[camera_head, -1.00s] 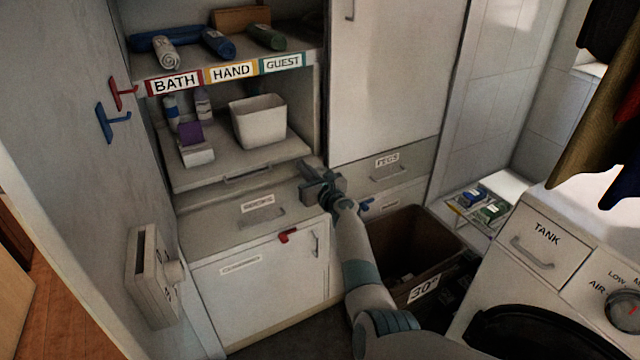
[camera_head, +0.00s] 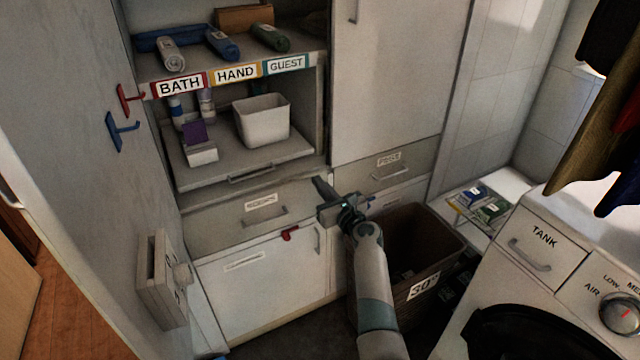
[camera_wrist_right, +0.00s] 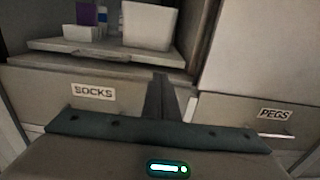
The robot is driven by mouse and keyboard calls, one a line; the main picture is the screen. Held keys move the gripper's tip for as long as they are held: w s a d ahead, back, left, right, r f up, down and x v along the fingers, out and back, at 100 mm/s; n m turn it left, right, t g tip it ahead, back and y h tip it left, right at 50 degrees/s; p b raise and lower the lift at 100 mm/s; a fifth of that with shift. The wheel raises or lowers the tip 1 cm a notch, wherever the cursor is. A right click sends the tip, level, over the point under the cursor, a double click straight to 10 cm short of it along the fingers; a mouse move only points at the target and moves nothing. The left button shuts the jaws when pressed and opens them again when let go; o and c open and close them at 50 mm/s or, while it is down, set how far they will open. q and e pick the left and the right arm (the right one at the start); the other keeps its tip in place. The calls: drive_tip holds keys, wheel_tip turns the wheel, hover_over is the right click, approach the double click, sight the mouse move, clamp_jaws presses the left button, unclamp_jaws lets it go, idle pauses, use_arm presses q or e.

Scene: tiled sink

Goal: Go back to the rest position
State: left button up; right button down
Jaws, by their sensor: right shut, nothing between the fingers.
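My right gripper (camera_head: 322,187) is in the middle of the head view, in front of the cabinet drawers. Its fingers are shut and empty, and they point toward the cabinet. In the right wrist view the closed fingers (camera_wrist_right: 160,100) stand between the SOCKS drawer (camera_wrist_right: 50,92) and the PEGS drawer (camera_wrist_right: 240,110). The fingers appear apart from the drawer fronts. My right arm comes up from the bottom of the head view. My left gripper is in neither view.
A pull-out shelf (camera_head: 240,165) holds a white bin (camera_head: 262,121) and small bottles. A brown laundry box (camera_head: 425,235) stands right beside my right arm. The washing machine (camera_head: 545,250) is at the right. Red and blue hooks (camera_head: 122,130) stick out at the left.

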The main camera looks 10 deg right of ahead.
drive_tip(key=shift+f, duration=0.1)
idle(0.3)
drive_tip(key=s+f+n+g+h, duration=0.1)
drive_tip(key=s+f+n+g, duration=0.1)
drive_tip(key=s+f+n, duration=0.65)
drive_tip(key=s+f+n+g+h, duration=0.15)
drive_tip(key=s+f, duration=0.45)
drive_tip(key=f, duration=0.8)
drive_tip(key=s+f+n+g, duration=0.3)
drive_tip(key=s+f+n, duration=0.35)
drive_tip(key=f, duration=0.45)
drive_tip(key=s+f+n+g, duration=0.1)
drive_tip(key=s+f+n, duration=0.5)
drive_tip(key=s, duration=0.6)
drive_tip(key=s+f+n+g, duration=0.2)
drive_tip(key=s+f+n, duration=0.4)
drive_tip(key=s, duration=0.6)
drive_tip(key=s+f+n+g, duration=0.1)
drive_tip(key=s+f+n, duration=0.6)
drive_tip(key=s, duration=0.6)
drive_tip(key=shift+a+f, duration=0.3)
